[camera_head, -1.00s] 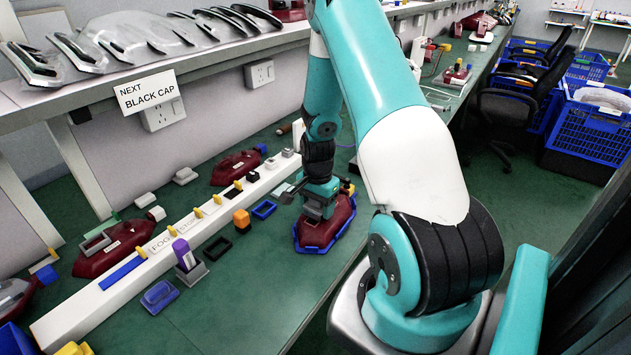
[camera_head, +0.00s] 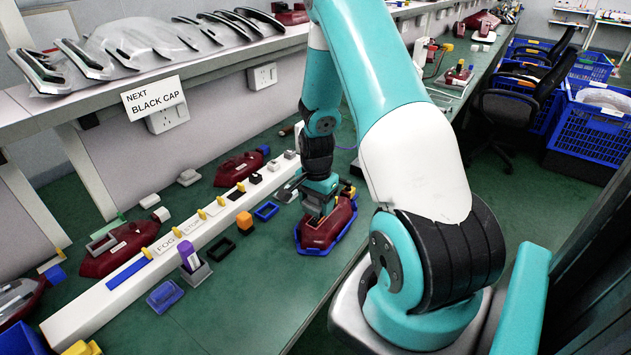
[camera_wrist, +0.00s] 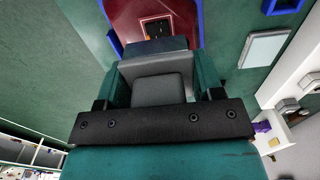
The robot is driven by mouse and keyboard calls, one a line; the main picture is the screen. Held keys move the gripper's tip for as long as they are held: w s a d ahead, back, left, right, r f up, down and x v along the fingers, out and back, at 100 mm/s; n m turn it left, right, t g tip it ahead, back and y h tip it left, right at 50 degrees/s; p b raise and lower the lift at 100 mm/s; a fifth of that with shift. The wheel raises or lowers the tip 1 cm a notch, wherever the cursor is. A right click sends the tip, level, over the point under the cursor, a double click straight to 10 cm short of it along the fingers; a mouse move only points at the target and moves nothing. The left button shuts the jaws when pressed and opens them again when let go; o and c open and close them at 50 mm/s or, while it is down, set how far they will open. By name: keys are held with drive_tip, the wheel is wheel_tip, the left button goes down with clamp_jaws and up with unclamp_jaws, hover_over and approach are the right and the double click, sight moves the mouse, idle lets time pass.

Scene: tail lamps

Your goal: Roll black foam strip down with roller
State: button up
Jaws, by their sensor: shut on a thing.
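A dark red tail lamp (camera_head: 328,230) sits in a blue cradle (camera_head: 322,250) on the green bench top. My gripper (camera_head: 318,208) is directly above this lamp, pointing down. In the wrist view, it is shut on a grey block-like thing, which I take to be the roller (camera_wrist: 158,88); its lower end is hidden. The lamp (camera_wrist: 125,12) lies just beyond it, with a small dark patch inside a pale outline on its face. I cannot tell whether that patch is the black foam strip, or whether the roller touches the lamp.
A long white rail (camera_head: 150,275) with small coloured parts runs along the bench to the left. Other red lamps (camera_head: 240,168) lie behind the rail.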

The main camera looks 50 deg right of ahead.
drive_tip(key=shift+r+p, duration=2.1)
drive_tip(key=shift+r, duration=0.65)
drive_tip(key=o, duration=0.6)
drive_tip(key=c, duration=0.4)
